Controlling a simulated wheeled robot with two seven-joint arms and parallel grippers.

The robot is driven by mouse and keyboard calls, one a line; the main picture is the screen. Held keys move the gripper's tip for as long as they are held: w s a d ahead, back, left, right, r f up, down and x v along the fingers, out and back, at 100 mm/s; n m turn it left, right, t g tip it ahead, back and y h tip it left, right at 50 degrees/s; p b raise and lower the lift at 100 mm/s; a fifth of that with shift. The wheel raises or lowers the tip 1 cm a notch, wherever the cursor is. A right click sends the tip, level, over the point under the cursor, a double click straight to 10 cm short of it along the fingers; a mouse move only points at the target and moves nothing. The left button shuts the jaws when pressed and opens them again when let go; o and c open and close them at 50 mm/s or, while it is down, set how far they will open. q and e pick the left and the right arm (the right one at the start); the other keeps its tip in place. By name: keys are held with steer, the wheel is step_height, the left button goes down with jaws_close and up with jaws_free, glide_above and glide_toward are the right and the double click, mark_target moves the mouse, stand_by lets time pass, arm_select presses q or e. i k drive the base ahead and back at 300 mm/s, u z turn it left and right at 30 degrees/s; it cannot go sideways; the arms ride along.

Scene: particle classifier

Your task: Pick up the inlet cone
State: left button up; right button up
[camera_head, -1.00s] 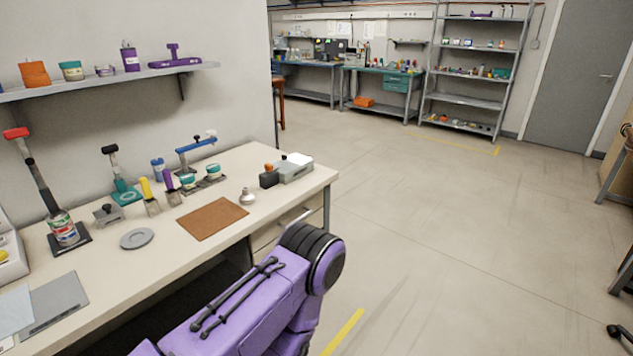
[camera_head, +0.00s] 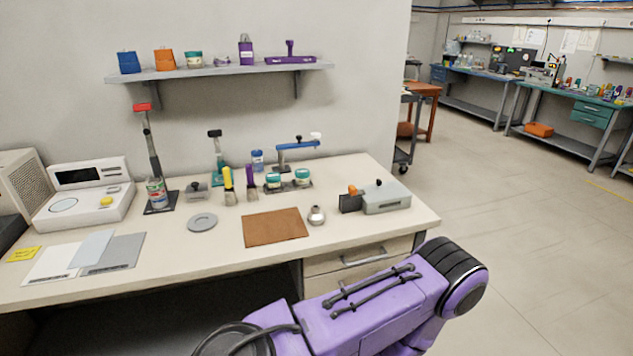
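A small rounded silver piece with a narrower neck (camera_head: 316,215) stands on the workbench beside the right edge of a brown mat. It may be the inlet cone, but it is too small to be sure. A flat grey disc (camera_head: 202,222) lies on the bench left of the mat. One of my purple arms crosses the bottom right, in front of the bench. Neither of my grippers is in view.
The workbench (camera_head: 375,235) holds a brown mat (camera_head: 275,228), a grey block-shaped device (camera_head: 386,197), brushes, jars, a tall red-topped stand (camera_head: 155,170) and a white instrument (camera_head: 85,195). A shelf (camera_head: 220,72) hangs above. Open floor lies to the right.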

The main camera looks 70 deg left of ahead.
mark_target(315, 216)
steer(key=u, duration=0.55)
steer(key=i, duration=0.7)
steer(key=u, duration=0.8)
